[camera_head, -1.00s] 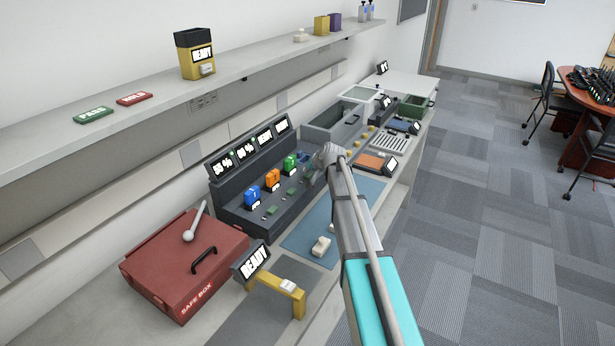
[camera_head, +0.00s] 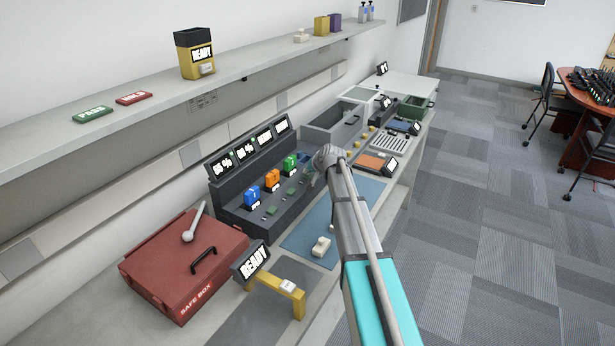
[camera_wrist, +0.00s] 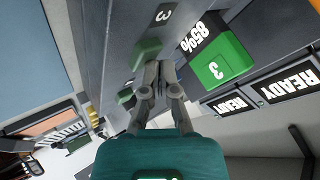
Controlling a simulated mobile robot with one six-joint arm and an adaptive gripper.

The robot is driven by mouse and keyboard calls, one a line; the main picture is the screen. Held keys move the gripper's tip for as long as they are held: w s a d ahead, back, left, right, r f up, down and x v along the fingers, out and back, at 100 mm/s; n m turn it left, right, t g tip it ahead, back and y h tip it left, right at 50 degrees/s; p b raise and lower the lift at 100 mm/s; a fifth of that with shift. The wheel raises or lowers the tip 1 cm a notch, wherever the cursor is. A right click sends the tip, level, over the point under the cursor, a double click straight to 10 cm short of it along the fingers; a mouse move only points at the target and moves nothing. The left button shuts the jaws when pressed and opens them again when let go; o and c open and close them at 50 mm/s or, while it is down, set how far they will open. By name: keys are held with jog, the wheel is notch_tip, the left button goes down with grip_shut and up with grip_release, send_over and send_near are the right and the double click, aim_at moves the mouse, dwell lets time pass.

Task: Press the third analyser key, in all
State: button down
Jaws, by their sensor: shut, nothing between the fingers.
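The analyser (camera_head: 236,216) is a dark stepped unit with several displays along its back. A blue pack (camera_head: 252,196), an orange pack (camera_head: 272,180) and a green pack (camera_head: 290,164) stand in it. In the wrist view the green pack (camera_wrist: 218,58) reads 85% and 3. Another green key (camera_wrist: 126,97) is partly behind a finger. In the head view my arm hides part of the ledge.
A red safe box (camera_head: 185,262) and a yellow stand (camera_head: 285,294) are at the front left. A blue mat (camera_head: 310,238) with a small white block (camera_head: 321,246) lies before the analyser. A grey bin (camera_head: 335,122) stands behind it. A shelf (camera_head: 130,123) runs above.

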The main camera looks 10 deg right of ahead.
jog(key=shift+f, duration=0.2)
jog(key=shift+r, duration=0.2)
dwell(0.4)
jog(key=shift+r+p, duration=0.75)
jog(key=shift+r+p, duration=2.5)
jog(key=s+a+f+n+g+h, duration=0.1)
jog(key=s+a+f+g, duration=0.1)
jog(key=s, duration=1.1)
jog(key=s+a+f+n+g+h, duration=0.1)
jog(key=s+a+n+g, duration=0.1)
jog(key=s, duration=1.1)
jog(key=s+a+f+n+g+h, duration=0.1)
jog(key=s+a+g, duration=0.3)
jog(key=s, duration=0.9)
jog(key=shift+s+f+n+g, duration=0.3)
jog(key=shift+s+f+n, duration=0.1)
jog(key=shift+f, duration=0.45)
